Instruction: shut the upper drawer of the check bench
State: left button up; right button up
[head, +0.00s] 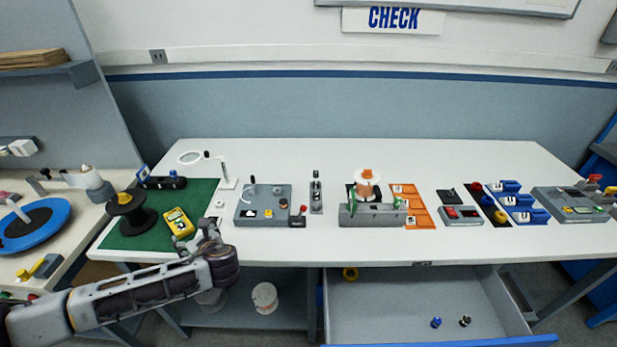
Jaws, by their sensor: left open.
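The check bench (290,160) is a long white-topped table under a CHECK sign. Its upper drawer (385,308) is pulled out below the front edge, right of the middle. The drawer is grey inside, with a blue front edge at the bottom of the picture. My left gripper (210,230) is open at the bench's front edge, by the green mat, well left of the drawer. It looks empty. My right gripper is out of view.
On the green mat (150,236) stand a black spool (130,211) and a yellow meter (179,222). Grey fixtures (262,205), an orange tray (420,216) and blue blocks (520,202) line the bench. A lower shelf (235,316) holds white spools (265,298).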

aim_at(384, 307)
jog(key=j+z, duration=0.1)
jog(key=z, duration=1.05)
jog(key=l+z, duration=0.1)
jog(key=z, duration=0.3)
jog(key=k+j, duration=0.05)
